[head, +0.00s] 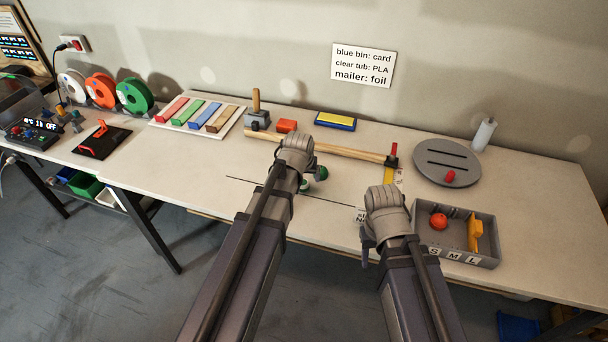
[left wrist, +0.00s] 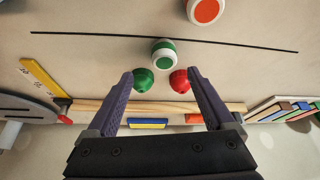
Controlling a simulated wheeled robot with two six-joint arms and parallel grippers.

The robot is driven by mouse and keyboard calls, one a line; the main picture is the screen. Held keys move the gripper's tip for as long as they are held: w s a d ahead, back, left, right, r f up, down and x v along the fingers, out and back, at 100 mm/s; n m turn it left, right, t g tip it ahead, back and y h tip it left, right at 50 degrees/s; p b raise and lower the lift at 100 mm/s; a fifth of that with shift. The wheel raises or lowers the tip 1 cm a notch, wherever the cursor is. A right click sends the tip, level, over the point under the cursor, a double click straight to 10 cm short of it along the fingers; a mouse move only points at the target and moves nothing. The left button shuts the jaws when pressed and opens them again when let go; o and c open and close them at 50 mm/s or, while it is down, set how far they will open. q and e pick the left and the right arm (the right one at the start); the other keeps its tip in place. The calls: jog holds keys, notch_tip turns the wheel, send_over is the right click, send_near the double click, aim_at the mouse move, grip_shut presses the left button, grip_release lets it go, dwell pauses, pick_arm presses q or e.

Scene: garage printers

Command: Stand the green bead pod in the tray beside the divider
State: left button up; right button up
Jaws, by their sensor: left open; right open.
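A white round piece with a green band and top (left wrist: 164,54) lies on the bench, seen in the left wrist view; I take it as the green bead pod. A green dome (left wrist: 143,80) and a red dome (left wrist: 180,80) lie close by it. In the head view the green dome (head: 321,173) shows beside my left gripper (head: 298,152). My left gripper (left wrist: 160,75) is open and empty, its fingers spread either side of the domes. The grey tray (head: 489,262) holds a yellow-orange divider (head: 474,234) and a red-orange ball (head: 438,222). My right gripper (head: 386,205) is left of the tray, its fingers largely hidden.
A white piece with an orange top (left wrist: 205,10) lies near the dark line. A long wooden bar (head: 340,148) runs behind the pods. The bench's left middle is clear.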

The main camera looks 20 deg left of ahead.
aim_at(303, 182)
pick_arm(q)
jog(key=shift+w+f+b, duration=0.15)
jog(key=shift+f+b, duration=0.2)
jog(key=shift+b, duration=0.1)
jog(key=b+x, duration=0.6)
jog(key=x, duration=0.1)
jog(key=shift+a+f, duration=0.1)
jog(key=shift+a, duration=0.25)
grip_shut()
dwell(0.5)
jog(key=shift+r, duration=0.25)
notch_tip(303, 182, up, 10)
jog(key=p, duration=1)
jog(key=shift+f, duration=0.1)
